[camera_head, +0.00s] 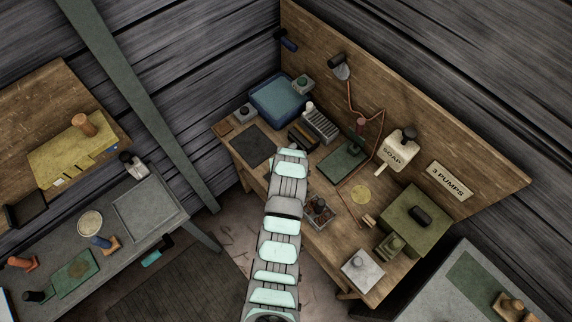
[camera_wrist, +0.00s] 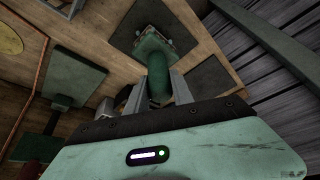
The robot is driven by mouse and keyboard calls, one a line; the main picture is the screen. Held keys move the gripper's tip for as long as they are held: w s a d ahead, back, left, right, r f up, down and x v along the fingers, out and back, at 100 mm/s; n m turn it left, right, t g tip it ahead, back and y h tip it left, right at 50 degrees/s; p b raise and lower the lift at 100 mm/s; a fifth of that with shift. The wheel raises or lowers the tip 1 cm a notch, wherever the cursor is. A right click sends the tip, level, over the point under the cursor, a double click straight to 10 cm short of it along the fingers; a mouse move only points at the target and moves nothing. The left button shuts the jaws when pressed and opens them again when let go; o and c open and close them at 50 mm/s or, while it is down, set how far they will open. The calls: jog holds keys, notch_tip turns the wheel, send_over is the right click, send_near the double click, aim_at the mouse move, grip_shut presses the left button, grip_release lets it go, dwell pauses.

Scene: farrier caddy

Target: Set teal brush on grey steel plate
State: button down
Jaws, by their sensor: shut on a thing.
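In the wrist view my gripper (camera_wrist: 157,90) is shut on the green handle of the teal brush (camera_wrist: 157,72). The brush points away from the camera, its wider head at the far end, above the wooden bench; I cannot tell whether it touches anything. In the head view my arm hides the gripper and brush. A flat dark grey plate (camera_head: 252,147) lies at the bench's left end. A dark flat square (camera_wrist: 210,78) shows right of the brush in the wrist view, perhaps this plate. A paler grey rectangle (camera_head: 150,211) lies on the left bench; I cannot tell which is steel.
Near my arm stand a grey ribbed rack (camera_head: 320,124), a dark green mat (camera_head: 342,163) and a small caddy (camera_head: 319,210). A blue box (camera_head: 275,97) stands at the back corner. A red cord (camera_head: 378,148) runs near the soap dispenser (camera_head: 394,156). A wooden backboard (camera_head: 440,150) edges the bench.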

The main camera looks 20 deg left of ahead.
jog(key=shift+f+b, duration=0.3)
jog(key=shift+f, duration=0.15)
dwell(0.6)
jog(key=c, duration=1)
grip_release()
jog(key=shift+r, duration=0.1)
jog(key=b+v, duration=0.2)
jog(key=v, duration=0.8)
jog(key=shift+s+r, duration=0.2)
jog(key=shift+r, duration=0.05)
